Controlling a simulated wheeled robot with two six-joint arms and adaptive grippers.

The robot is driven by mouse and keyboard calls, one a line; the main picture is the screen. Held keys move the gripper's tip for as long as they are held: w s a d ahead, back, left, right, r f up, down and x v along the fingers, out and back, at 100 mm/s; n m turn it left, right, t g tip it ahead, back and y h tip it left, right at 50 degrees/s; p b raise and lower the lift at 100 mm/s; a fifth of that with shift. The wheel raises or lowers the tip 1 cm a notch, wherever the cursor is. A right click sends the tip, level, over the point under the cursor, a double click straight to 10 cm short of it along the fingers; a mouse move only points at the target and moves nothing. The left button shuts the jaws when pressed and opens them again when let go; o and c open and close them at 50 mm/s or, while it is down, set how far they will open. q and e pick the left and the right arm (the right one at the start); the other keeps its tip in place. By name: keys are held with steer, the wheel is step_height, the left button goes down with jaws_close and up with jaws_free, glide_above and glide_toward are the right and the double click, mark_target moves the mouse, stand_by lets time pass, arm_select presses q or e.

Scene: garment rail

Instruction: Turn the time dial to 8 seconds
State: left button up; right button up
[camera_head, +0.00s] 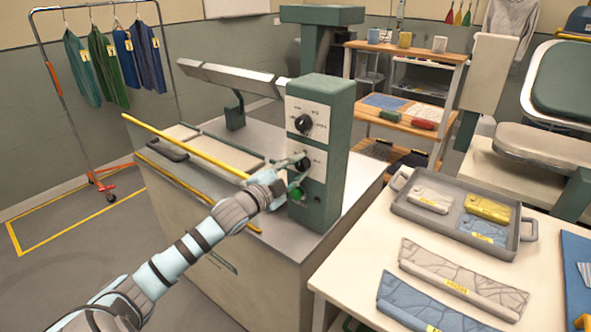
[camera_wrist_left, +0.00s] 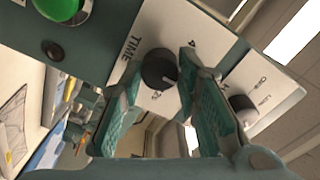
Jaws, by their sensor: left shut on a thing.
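The press control box (camera_head: 320,140) has a white panel with two black dials, one above the other. The lower one, the time dial (camera_head: 302,164), has the left gripper (camera_head: 289,169) at it. In the left wrist view the time dial (camera_wrist_left: 159,68) is between the two fingers, beside the word TIME and a 4. The left gripper (camera_wrist_left: 158,75) is shut on the dial. A pale pointer mark shows on the dial's lower right side; the other numbers are too small or turned to read surely. The right gripper is not in view.
A green button (camera_head: 297,193) is just below the gripper; it also shows in the left wrist view (camera_wrist_left: 58,8). The upper dial (camera_head: 303,123) is close above. A yellow bar (camera_head: 185,147) runs along the press beside my arm. A grey tray (camera_head: 465,238) is on the right table.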

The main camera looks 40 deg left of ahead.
arm_select(q)
steer(key=shift+r, duration=0.1)
steer(key=o, duration=0.9)
steer(key=shift+o, duration=1.3)
steer(key=shift+w+a, duration=0.1)
steer(key=shift+w, duration=0.05)
